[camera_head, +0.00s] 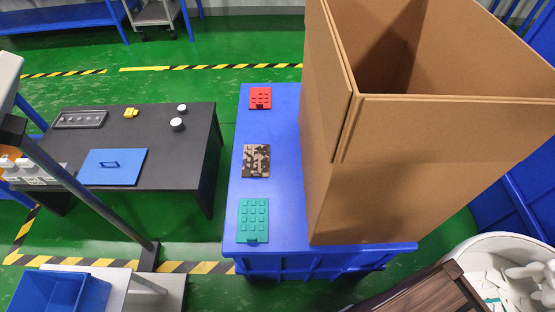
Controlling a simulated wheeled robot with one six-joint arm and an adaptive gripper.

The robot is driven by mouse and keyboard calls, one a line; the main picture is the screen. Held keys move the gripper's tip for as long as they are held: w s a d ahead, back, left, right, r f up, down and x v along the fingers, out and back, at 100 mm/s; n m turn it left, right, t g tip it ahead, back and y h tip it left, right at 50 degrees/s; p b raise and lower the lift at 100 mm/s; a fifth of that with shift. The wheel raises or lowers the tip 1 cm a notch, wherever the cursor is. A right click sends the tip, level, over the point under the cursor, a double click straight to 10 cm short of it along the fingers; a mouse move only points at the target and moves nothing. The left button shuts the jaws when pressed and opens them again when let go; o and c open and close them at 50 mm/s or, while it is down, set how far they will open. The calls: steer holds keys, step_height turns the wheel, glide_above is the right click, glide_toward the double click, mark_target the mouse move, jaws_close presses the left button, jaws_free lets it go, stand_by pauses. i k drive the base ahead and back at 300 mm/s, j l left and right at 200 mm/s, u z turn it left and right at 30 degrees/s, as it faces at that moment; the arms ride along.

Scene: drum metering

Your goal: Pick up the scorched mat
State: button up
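Three mats lie in a column along the left side of a blue tabletop (284,215). The middle one, with dark, brown and pale blotches, looks like the scorched mat (256,161); it lies flat. A red mat (260,98) with raised marks lies farther back. A teal mat (253,220) with raised square studs lies nearer the front edge. The mats are apart from each other, and nothing covers the blotched one. My gripper is not in view.
A tall open cardboard box (400,160) fills the table's right side, close beside the mats. A black table (195,160) at left holds a blue panel (113,167) and small parts. A white round bin (490,245) with scraps stands at lower right. Green floor shows between the tables.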

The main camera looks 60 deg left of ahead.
mark_target(256, 157)
steer(key=k+l+u, duration=0.1)
steer(key=u, duration=0.2)
steer(key=k+l+u, duration=0.1)
steer(key=u, duration=0.2)
steer(key=k+u, duration=0.15)
steer(key=u, duration=0.25)
steer(key=k+u, duration=0.1)
steer(key=u, duration=0.3)
steer(key=k+j+u, duration=0.1)
steer(key=u, duration=0.3)
steer(key=k+j+u, duration=0.1)
steer(key=u, duration=0.3)
steer(key=i, duration=0.8)
